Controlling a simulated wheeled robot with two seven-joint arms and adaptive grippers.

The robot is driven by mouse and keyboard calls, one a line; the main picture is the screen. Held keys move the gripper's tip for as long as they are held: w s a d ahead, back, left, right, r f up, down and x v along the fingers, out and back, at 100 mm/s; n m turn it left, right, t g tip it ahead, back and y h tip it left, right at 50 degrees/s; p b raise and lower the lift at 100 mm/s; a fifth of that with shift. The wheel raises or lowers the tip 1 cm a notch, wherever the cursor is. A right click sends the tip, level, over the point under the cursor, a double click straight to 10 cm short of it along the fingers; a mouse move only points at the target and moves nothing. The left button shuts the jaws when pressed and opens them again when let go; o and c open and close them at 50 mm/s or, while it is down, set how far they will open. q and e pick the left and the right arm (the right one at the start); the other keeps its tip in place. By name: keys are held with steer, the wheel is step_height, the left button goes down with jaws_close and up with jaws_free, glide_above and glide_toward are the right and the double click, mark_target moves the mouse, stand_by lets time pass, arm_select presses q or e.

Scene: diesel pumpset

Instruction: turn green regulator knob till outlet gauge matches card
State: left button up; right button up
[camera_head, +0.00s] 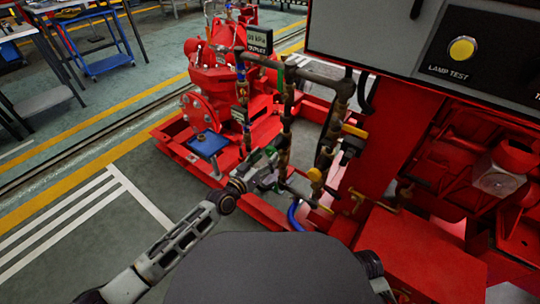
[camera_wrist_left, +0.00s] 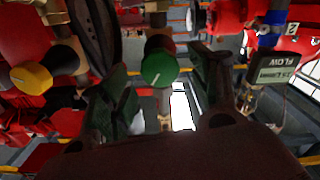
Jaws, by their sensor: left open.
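The green regulator knob (camera_wrist_left: 159,67), with a pale line on its face, shows in the left wrist view on a vertical pipe. My left gripper (camera_wrist_left: 160,72) is open, with one finger on each side of the knob. I cannot tell whether either finger touches it. In the head view my left gripper (camera_head: 264,165) is among the pipes in the middle, and I cannot make out the knob there. A dark card (camera_head: 258,40) marked with a kPa figure and OUTLET stands above the pipes. I cannot make out the outlet gauge's reading. My right gripper is not in view.
A yellow knob (camera_wrist_left: 31,78) and a FLOW label (camera_wrist_left: 275,72) flank the gripper. Brown pipes and a yellow-handled valve (camera_head: 354,131) stand close on the right. A grey panel (camera_head: 430,50) with a yellow lamp overhangs there. The floor (camera_head: 110,205) at left is clear.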

mark_target(270, 154)
arm_select(q)
steer(key=shift+b+x, duration=0.35)
steer(key=shift+x, duration=1.2)
steer(key=c, duration=1)
steer(key=shift+c, duration=0.2)
steer(key=shift+n, duration=1.3)
